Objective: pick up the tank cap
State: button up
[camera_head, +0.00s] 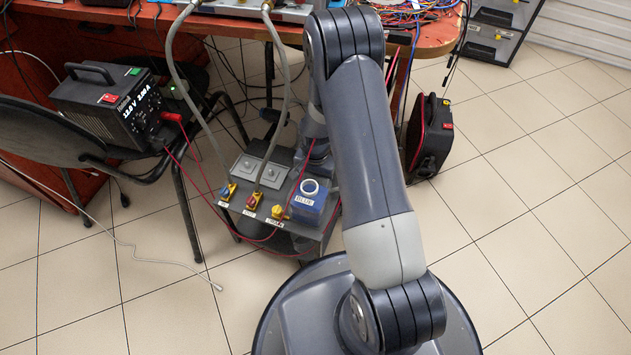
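A blue tank (307,208) labelled BLUE stands at the right end of a small grey cart. A white ring (310,186) sits on its top; I cannot tell whether this is the tank cap or an open neck. No separate cap is clearly visible. My arm rises from my base, bends at the top and comes down behind its own upper link. My gripper (314,156) is at the lower end, above and behind the tank, partly hidden by the arm. Its fingers cannot be made out, and nothing held is visible.
The cart (268,214) carries several small coloured valves and two grey plates (260,170); hoses rise from it to the table (435,38). A black power supply (110,100) on a chair trails red cables across the cart. A black bag (430,135) stands right. The right floor is clear.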

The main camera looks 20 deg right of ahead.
jog(key=shift+r+p, duration=2)
jog(key=shift+r, duration=3)
